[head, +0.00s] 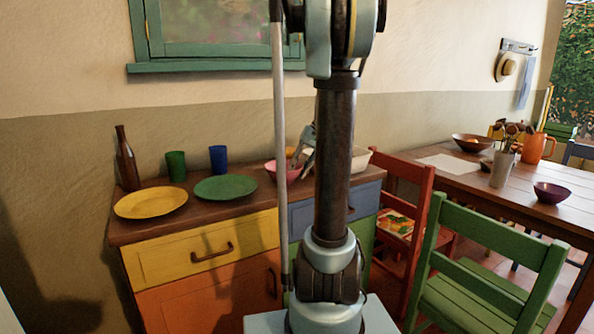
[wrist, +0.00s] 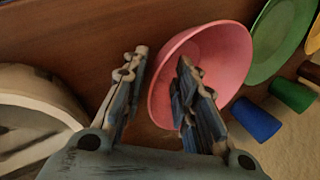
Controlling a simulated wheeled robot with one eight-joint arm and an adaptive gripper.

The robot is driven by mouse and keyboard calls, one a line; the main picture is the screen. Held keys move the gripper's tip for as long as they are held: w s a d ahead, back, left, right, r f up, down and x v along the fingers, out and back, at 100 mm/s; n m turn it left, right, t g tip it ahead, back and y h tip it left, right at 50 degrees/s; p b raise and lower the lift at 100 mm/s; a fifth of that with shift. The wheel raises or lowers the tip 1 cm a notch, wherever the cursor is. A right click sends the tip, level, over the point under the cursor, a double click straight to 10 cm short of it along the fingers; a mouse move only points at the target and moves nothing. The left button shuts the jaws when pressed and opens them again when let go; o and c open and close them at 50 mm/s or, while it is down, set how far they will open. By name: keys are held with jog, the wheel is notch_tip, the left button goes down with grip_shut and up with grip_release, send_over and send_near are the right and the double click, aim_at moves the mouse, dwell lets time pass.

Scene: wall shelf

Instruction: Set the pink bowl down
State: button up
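The pink bowl (head: 293,172) is on the wooden cabinet top (head: 230,205), partly hidden by my arm in the head view. In the wrist view the bowl (wrist: 226,62) appears upright on the brown surface. My gripper (wrist: 160,62) is over the bowl's near-left rim, with one finger outside the bowl and the other inside it. The fingers stand well apart, with a gap to the thin bowl wall, so it is open. In the head view my gripper (head: 307,148) is partly hidden behind my arm.
A green plate (head: 225,188), yellow plate (head: 150,202), blue cup (head: 218,159), green cup (head: 176,166) and brown bottle (head: 126,160) stand left of the bowl. A pale container (head: 361,158) is close on its right. A red chair (head: 405,190) stands beside the cabinet.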

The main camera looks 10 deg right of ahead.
jog(key=v, duration=1.2)
jog(key=s+a+f+h, duration=0.1)
jog(key=s+a+f, duration=0.35)
jog(key=s, duration=0.25)
jog(key=s+a+f+h, duration=0.2)
jog(key=s+a+f, duration=0.1)
jog(key=s+f, duration=0.4)
jog(key=s+a+f+n+t+h, duration=0.1)
jog(key=s+f+h, duration=0.1)
jog(key=s+f, duration=1)
jog(key=shift+s+f+t, duration=0.25)
jog(key=shift+f+t, duration=0.15)
jog(key=shift+f, duration=0.25)
jog(key=shift+a, duration=0.15)
